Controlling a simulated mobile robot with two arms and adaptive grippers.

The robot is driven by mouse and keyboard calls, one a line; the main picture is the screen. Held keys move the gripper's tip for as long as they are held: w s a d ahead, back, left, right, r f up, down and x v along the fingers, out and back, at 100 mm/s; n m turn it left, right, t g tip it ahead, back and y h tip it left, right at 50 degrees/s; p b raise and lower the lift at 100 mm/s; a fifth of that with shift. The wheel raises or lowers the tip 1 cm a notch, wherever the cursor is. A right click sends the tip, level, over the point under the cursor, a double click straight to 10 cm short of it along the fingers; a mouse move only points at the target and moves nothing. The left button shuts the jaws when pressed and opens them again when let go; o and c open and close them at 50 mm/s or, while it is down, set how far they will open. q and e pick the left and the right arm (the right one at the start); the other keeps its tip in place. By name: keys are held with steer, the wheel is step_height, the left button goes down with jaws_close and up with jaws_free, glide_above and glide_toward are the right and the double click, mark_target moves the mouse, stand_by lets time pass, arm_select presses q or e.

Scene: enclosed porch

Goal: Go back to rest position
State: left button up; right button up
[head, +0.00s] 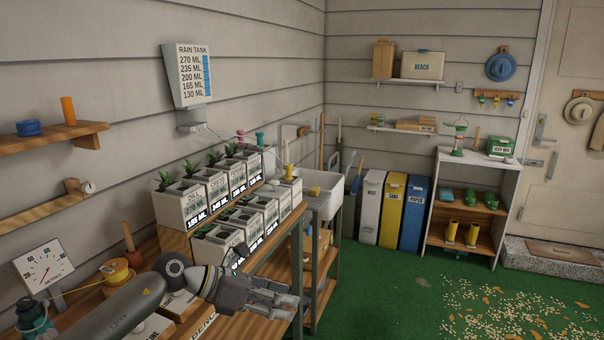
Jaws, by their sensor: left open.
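My left arm comes in from the bottom left, over the wooden workbench. My left gripper (280,298) is at the lower middle, in front of the plant boxes, with its fingers pointing right. It is open, and I see nothing held between the fingers. White labelled plant boxes (196,201) stand in two stepped rows on the bench behind the gripper, several with green plants. My right gripper does not show in the head view.
A rain tank gauge (188,76) hangs on the left wall. A sink (322,190) stands beyond the bench. Blue, yellow and white bins (391,210) and a shelf unit (466,210) stand at the back. Pellets (515,318) are scattered on the green floor.

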arm_select(q)
steer(key=s+d+r+n+t+h, duration=0.2)
steer(key=d+r+n+t+h, duration=0.25)
steer(key=r+n+t, duration=0.7)
steer(key=s+a+f+n+y, duration=0.3)
steer(key=a+f+n+y, duration=0.55)
steer(key=n, duration=0.45)
steer(key=s+a+f+n+y, duration=0.3)
steer(key=a+f+n+y, duration=0.6)
steer(key=n, duration=0.5)
steer(key=s+a+f+n+g, duration=0.15)
steer(key=s+f+g, duration=0.3)
steer(key=s, duration=0.45)
steer(key=s+f+n+g+h, duration=0.1)
steer(key=s+f+n+g, duration=0.2)
steer(key=s+f, duration=0.45)
steer(key=s+a+f+n+g, duration=0.1)
steer(key=s+f+n+g, duration=0.25)
steer(key=s, duration=0.65)
step_height(320, 180, down, 25)
steer(key=s+m+g, duration=0.1)
steer(key=s+a+f+g, duration=0.1)
steer(key=s+a+f, duration=0.2)
steer(key=s+f, duration=1.4)
steer(key=shift+s, duration=0.25)
